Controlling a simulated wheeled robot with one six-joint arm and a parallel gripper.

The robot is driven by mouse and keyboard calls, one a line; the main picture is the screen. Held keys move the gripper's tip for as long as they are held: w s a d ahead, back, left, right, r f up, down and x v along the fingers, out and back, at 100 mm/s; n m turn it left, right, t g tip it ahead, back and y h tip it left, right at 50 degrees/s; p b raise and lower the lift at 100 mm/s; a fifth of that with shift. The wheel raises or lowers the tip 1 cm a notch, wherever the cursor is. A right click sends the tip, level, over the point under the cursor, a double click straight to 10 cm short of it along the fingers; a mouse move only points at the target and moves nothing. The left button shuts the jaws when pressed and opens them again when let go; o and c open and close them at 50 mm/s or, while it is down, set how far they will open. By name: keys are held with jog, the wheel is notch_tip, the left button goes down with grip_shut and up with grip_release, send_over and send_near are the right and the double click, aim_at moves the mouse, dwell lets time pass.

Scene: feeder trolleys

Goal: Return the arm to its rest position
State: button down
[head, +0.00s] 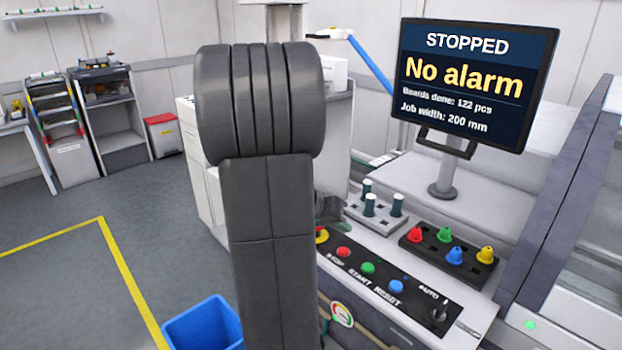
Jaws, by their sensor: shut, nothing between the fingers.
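My arm stands upright in the middle of the head view, with a thick dark grey link and a broad ribbed joint at its top. It hides part of the white machine (205,185) and the left end of its button panel (395,312). My gripper does not show in this view, so its place relative to the machine cannot be seen.
A monitor (470,85) reading "STOPPED" and "No alarm" stands at the right. Coloured knobs sit in a black holder (425,252). A blue bin (203,325) stands low beside my arm. Racks (108,105) and a red-topped box (163,134) stand behind. The left floor is clear.

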jog(key=shift+f, duration=0.7)
jog(key=shift+r+p, duration=0.35)
jog(key=shift+p, duration=0.95)
jog(key=p, duration=0.2)
jog(key=shift+f+p, duration=0.25)
jog(key=shift+p, duration=0.05)
notch_tip(320, 180, up, 6)
jog(key=shift+f+p, duration=0.1)
jog(key=shift+p, duration=0.65)
jog(key=shift+f, duration=0.15)
